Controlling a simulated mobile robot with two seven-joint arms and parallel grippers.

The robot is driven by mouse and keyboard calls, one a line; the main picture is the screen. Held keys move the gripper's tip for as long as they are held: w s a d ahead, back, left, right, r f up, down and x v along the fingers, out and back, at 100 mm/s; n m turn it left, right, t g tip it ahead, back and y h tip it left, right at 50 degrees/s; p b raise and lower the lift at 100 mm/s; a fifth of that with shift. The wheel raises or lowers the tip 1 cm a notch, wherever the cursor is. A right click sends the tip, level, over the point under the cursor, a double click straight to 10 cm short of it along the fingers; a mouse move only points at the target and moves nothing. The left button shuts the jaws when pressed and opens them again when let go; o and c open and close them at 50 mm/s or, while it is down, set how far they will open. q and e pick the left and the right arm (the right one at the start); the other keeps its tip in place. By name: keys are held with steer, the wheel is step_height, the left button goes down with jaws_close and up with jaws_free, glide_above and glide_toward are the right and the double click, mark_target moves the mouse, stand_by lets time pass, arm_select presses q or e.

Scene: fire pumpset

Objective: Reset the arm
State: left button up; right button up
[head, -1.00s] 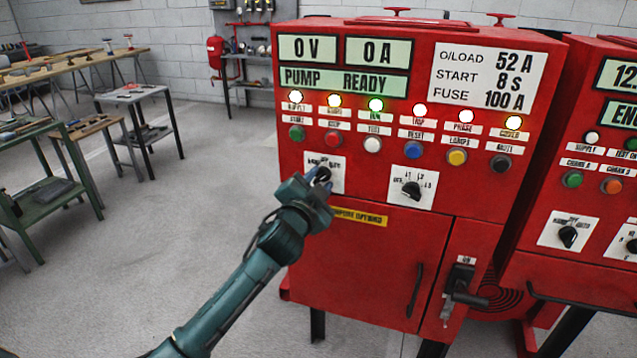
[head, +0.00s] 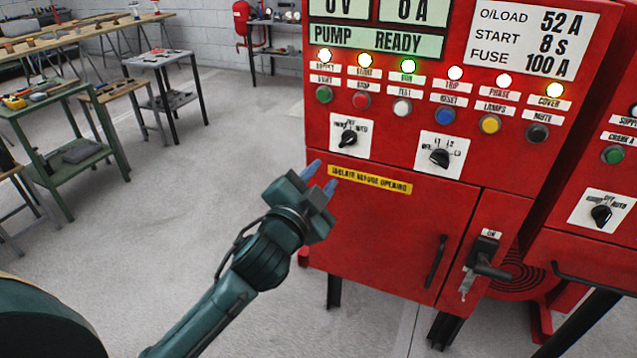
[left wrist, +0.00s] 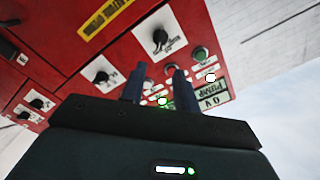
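My left gripper (head: 322,178) is in front of the red pump panel (head: 390,225), below and left of the left selector knob (head: 348,138). Its two blue fingertips are apart with nothing between them. In the left wrist view the fingers (left wrist: 154,84) are also spread and empty, and the left selector knob (left wrist: 160,38) shows beyond them, apart from the fingers. My left arm reaches up from the bottom of the head view. A dark rounded part of my own body fills the lower left corner. My right gripper is not in view.
A second selector knob (head: 440,157) and a switch handle (head: 486,262) project from the panel. Another red cabinet (head: 590,245) stands at the right. A green bench (head: 75,160) and wooden tables stand at the left. Grey floor (head: 190,210) is clear between them.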

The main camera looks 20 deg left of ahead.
arm_select(q)
steer(key=shift+s, duration=0.2)
stand_by(0.3)
steer(key=s+d+f+n+g+h, duration=0.1)
steer(key=s+d+f+n+g, duration=0.1)
steer(key=s+f, duration=0.8)
steer(key=s+d+f+n+g+h, duration=0.1)
steer(key=s+f+n+g, duration=0.3)
steer(key=s+f, duration=0.6)
step_height(320, 180, down, 8)
steer(key=shift+s+d+f+n+g+h, duration=0.1)
steer(key=shift+s+d+n+g+h, duration=0.25)
steer(key=shift+d+g, duration=0.4)
